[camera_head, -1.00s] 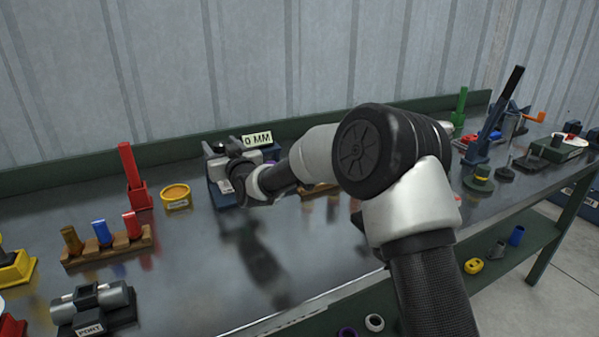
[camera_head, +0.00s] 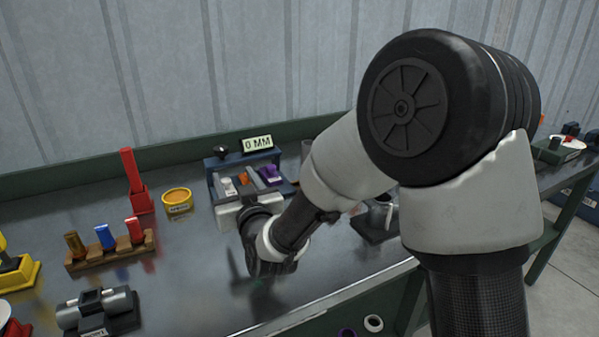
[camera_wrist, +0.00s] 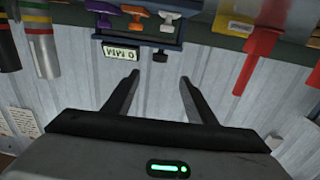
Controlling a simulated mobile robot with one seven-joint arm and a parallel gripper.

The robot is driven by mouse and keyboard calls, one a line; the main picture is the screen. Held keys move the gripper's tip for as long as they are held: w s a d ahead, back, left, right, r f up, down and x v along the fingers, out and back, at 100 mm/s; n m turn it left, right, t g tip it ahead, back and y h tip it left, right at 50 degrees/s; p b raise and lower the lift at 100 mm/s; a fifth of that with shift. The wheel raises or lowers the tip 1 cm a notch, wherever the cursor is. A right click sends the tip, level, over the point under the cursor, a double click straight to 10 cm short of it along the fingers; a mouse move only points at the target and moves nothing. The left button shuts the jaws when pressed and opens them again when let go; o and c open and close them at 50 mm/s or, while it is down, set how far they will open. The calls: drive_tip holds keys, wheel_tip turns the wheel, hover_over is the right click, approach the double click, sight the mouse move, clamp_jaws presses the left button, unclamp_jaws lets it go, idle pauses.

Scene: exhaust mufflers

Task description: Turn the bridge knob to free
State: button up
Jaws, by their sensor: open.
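A blue fixture (camera_head: 212,163) with a "0 MM" sign (camera_head: 257,143) stands at the back of the bench. It carries a white knob (camera_head: 229,187), an orange knob (camera_head: 243,178), a purple knob (camera_head: 270,174) and a black knob (camera_head: 221,152) at its top left. In the wrist view the fixture is upside down, with the white knob (camera_wrist: 170,17), orange knob (camera_wrist: 134,12) and black knob (camera_wrist: 160,56). I cannot tell which is the bridge knob. My gripper (camera_wrist: 160,76) is open and empty, facing the fixture and apart from the knobs. My wrist partly hides the fixture's front in the head view.
A red upright post (camera_head: 134,182) and a yellow round tin (camera_head: 177,200) stand left of the fixture. A wooden rack (camera_head: 112,250) holds coloured pegs. A muffler-like part (camera_head: 97,308) sits front left. My arm blocks much of the right side.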

drive_tip(key=s+d+r+g+h+p, duration=0.1)
drive_tip(key=s+d+r+g+h, duration=0.1)
drive_tip(key=d, duration=0.5)
drive_tip(key=s+d+r+g+h, duration=0.2)
drive_tip(key=d, duration=0.6)
drive_tip(key=shift+r+m+p, duration=0.15)
drive_tip(key=shift+m+p, duration=0.2)
drive_tip(key=shift+m, duration=0.05)
drive_tip(key=s+d+m+g+h, duration=0.55)
drive_tip(key=s+d, duration=1.35)
drive_tip(key=s, duration=0.4)
wheel_tip(320, 180, up, 24)
drive_tip(key=s+p, duration=0.1)
drive_tip(key=p, duration=2.3)
drive_tip(key=shift+s+d+f+g+y, duration=0.15)
drive_tip(key=shift+d+f+g+y, duration=0.05)
drive_tip(key=shift+d+g+y, duration=0.15)
